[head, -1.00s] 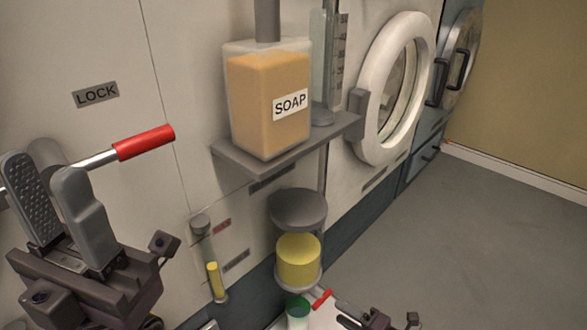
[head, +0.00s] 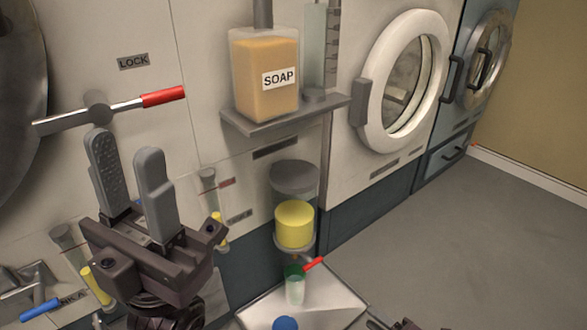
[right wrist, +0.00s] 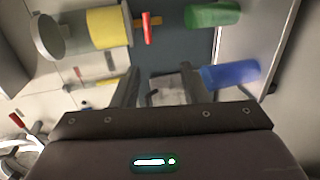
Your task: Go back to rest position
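My left gripper (head: 124,146) stands upright in the lower left of the head view, with its two grey fingers apart and nothing between them. It is in front of the machine panel, just below the lock lever (head: 98,110) with its red grip in the picture. My right gripper barely shows at the bottom edge of the head view. In the right wrist view my right gripper (right wrist: 160,84) has its fingers apart, with no held object seen between them.
A soap container (head: 265,75) stands on a grey shelf (head: 285,118). A round door (head: 402,82) is further right. The floor (head: 470,220) there is clear.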

